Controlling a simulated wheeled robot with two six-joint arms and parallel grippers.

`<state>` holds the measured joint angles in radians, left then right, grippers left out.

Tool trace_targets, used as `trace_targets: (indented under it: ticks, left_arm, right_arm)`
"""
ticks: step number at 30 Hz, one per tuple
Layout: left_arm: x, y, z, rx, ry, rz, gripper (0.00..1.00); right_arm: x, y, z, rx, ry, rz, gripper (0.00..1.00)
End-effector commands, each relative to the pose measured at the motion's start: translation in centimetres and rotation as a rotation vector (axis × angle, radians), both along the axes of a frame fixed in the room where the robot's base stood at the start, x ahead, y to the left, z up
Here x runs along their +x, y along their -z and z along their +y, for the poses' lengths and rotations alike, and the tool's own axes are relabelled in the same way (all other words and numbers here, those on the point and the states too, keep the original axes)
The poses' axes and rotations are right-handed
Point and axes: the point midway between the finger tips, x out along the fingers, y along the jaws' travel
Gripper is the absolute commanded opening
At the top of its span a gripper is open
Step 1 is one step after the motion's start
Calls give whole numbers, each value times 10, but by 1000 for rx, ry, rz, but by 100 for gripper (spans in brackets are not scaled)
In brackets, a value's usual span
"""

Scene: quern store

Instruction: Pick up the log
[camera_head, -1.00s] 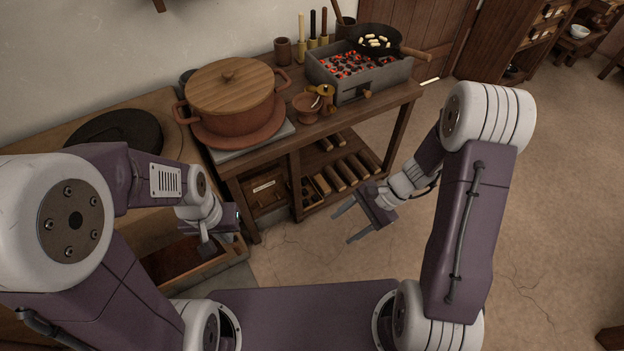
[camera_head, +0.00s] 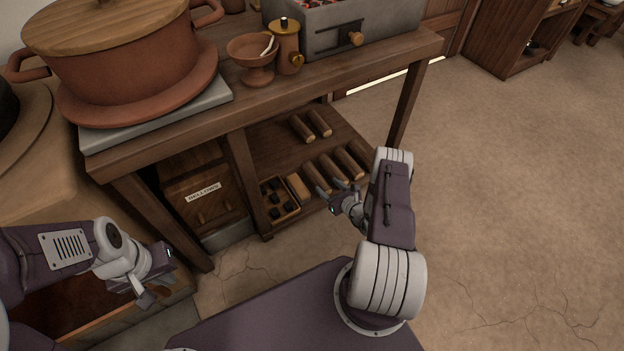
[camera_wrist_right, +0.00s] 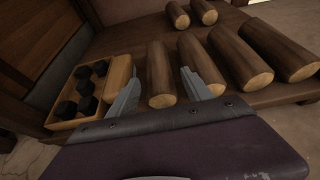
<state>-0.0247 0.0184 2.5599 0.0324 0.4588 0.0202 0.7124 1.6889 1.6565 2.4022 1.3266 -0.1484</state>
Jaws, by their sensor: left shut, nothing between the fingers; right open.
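Several brown logs with pale cut ends lie on the lower shelf. A front row (camera_head: 350,162) and two logs further back (camera_head: 301,128) show in the head view. My right gripper (camera_head: 336,190) is open at the shelf's front edge. In the right wrist view, the leftmost front log (camera_wrist_right: 160,75) appears between its open fingers, with another log (camera_wrist_right: 201,66) just right of the right finger. I cannot tell whether the fingers touch the log. My left gripper (camera_head: 150,296) is shut and empty at lower left, away from the logs.
A tray of black lumps (camera_wrist_right: 78,95) and a pale block (camera_wrist_right: 118,74) lie left of the logs. The tabletop (camera_head: 225,108) above holds a large pot (camera_head: 125,60), a goblet (camera_head: 254,62) and a brazier (camera_head: 370,25).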

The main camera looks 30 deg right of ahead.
Motion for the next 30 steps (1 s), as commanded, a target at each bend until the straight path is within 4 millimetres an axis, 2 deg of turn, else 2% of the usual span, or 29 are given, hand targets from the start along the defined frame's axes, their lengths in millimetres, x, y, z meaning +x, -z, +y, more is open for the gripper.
trace_targets:
  ticks: [1, 3, 6, 9, 16, 20, 26, 27, 30]
  left_arm:
    - [0, 13, 0, 0, 0, 0, 0]
    - [0, 25, 0, 0, 0, 0, 0]
    - [0, 33, 0, 0, 0, 1, 0]
    - [0, 34, 0, 0, 0, 1, 0]
    - [0, 77, 0, 0, 0, 1, 0]
    - [0, 84, 0, 0, 0, 1, 0]
    - [0, 82, 0, 0, 0, 1, 0]
    - [0, 81, 0, 0, 0, 1, 0]
    - [0, 81, 0, 0, 0, 1, 0]
  right_arm:
    - [7, 9, 1, -3, -5, -2, 58]
    - [18, 15, 3, -3, -7, -2, 58]
    - [30, 18, 4, -2, -5, -1, 58]
    - [32, 16, 4, -1, -4, 0, 58]
    - [63, 37, 10, -3, -8, -2, 58]
    - [76, 37, 11, -1, -5, 0, 58]
    - [77, 34, 11, 1, -4, 1, 58]
    - [77, 34, 11, 1, -4, 1, 55]
    - [77, 34, 11, 1, -4, 1, 28]
